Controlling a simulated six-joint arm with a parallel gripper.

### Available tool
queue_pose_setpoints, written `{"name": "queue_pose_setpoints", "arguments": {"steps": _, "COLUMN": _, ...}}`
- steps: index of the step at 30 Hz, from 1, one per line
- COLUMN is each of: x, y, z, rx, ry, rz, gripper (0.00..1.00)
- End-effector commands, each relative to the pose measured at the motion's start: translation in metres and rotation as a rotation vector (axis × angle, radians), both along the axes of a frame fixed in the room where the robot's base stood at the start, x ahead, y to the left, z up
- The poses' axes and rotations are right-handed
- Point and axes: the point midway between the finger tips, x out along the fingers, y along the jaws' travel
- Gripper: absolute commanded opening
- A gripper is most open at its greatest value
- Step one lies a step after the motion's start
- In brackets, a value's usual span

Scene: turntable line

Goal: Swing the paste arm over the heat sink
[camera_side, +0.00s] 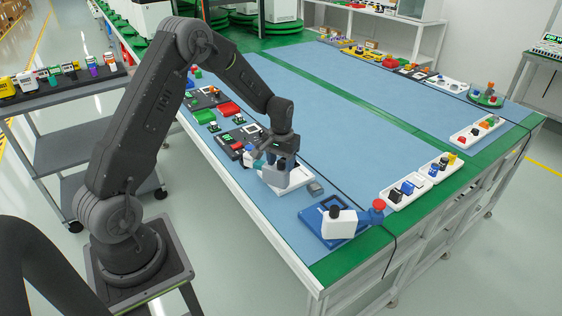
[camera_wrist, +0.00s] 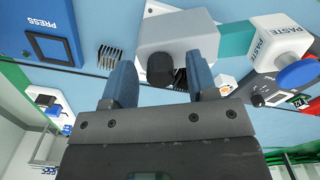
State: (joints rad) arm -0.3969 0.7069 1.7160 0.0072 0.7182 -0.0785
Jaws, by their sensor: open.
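The paste station's white block marked PASTE (camera_wrist: 280,38) has a blue knob. A teal arm (camera_wrist: 235,40) runs from it to a pale grey head (camera_wrist: 180,35) with a black knob (camera_wrist: 160,70). My gripper (camera_wrist: 161,80) is open, its fingers on either side of the black knob in the wrist view; contact cannot be told. Dark fins (camera_wrist: 181,78) show partly behind the head and knob. A separate grey finned block (camera_wrist: 109,57) lies beside it, also in the side view (camera_side: 315,188). In the side view my gripper (camera_side: 275,178) hides much of the station.
Trays of parts (camera_side: 412,192) line the right edge. The blue mat's middle is clear.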

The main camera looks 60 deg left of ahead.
Motion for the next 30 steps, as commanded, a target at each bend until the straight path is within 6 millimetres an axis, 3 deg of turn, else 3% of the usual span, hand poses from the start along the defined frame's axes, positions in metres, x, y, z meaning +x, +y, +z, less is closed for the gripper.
{"name": "queue_pose_setpoints", "arguments": {"steps": 5, "x": -0.0001, "y": 0.0, "z": -0.0001, "rx": 0.0, "ry": 0.001, "rz": 0.0, "gripper": 0.53}}
{"name": "queue_pose_setpoints", "arguments": {"steps": 22, "x": 0.0, "y": -0.0001, "z": 0.0003, "rx": 0.0, "ry": 0.001, "rz": 0.0, "gripper": 0.0}}
{"name": "queue_pose_setpoints", "arguments": {"steps": 30, "x": 0.0001, "y": -0.0002, "z": 0.0005, "rx": 0.0, "ry": 0.0, "rz": -0.003, "gripper": 0.0}}
